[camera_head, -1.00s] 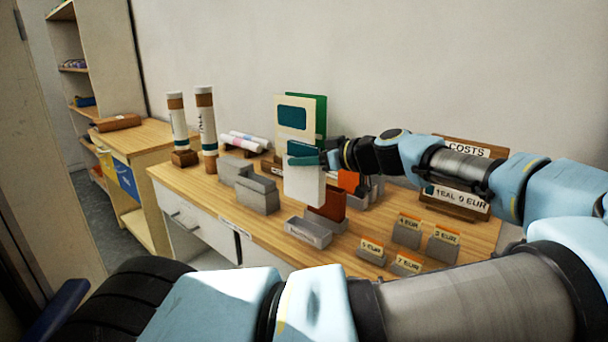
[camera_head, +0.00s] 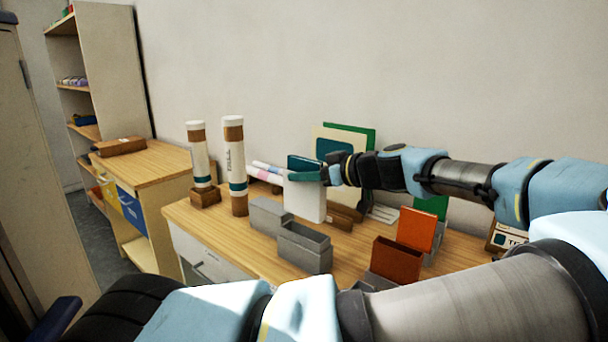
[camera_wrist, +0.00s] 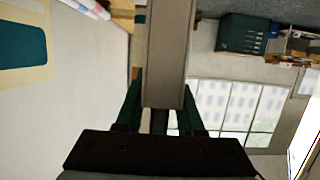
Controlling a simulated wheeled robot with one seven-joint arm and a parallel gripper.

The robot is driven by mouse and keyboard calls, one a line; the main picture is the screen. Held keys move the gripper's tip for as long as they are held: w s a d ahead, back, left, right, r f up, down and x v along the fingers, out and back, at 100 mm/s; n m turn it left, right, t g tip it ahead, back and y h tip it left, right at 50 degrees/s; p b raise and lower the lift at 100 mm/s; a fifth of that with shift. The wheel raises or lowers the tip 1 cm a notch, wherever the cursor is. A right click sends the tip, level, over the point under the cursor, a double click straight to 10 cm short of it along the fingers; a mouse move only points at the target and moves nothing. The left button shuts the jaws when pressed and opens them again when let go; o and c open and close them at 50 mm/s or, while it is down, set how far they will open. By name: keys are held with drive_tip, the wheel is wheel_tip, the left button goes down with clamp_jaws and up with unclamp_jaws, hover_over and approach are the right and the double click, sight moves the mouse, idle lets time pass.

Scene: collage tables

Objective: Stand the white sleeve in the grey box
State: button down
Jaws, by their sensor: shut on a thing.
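In the wrist view the sleeve (camera_wrist: 166,50) is a pale grey-brown panel between my gripper's green fingers (camera_wrist: 160,112). In the head view a grey open-topped box (camera_head: 305,252) stands on the table in front of and below the sleeve. A second grey box (camera_head: 267,217) stands just behind it to the left. The sleeve's lower edge appears above and behind the front box; I cannot tell its exact height over the table.
Two white-and-brown tubes (camera_head: 234,165) stand at the table's left end. Orange holders (camera_head: 398,262) stand right of the boxes. A cream board (camera_head: 338,145) and a green one (camera_head: 357,134) lean at the wall. Rolled papers (camera_head: 267,172) lie behind the sleeve. Bare wood (camera_head: 347,250) shows right of the front box.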

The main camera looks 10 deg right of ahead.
sight(304, 208)
drive_tip(key=shift+f+b, duration=1.1)
drive_tip(key=shift+f, duration=0.8)
drive_tip(key=shift+f, duration=0.15)
drive_tip(key=shift+f+b, duration=1.9)
drive_tip(key=shift+f, duration=0.45)
drive_tip(key=shift+f, duration=0.1)
drive_tip(key=shift+f+b, duration=1.8)
drive_tip(key=shift+f, duration=0.55)
drive_tip(key=shift+c, duration=2.2)
unclamp_jaws()
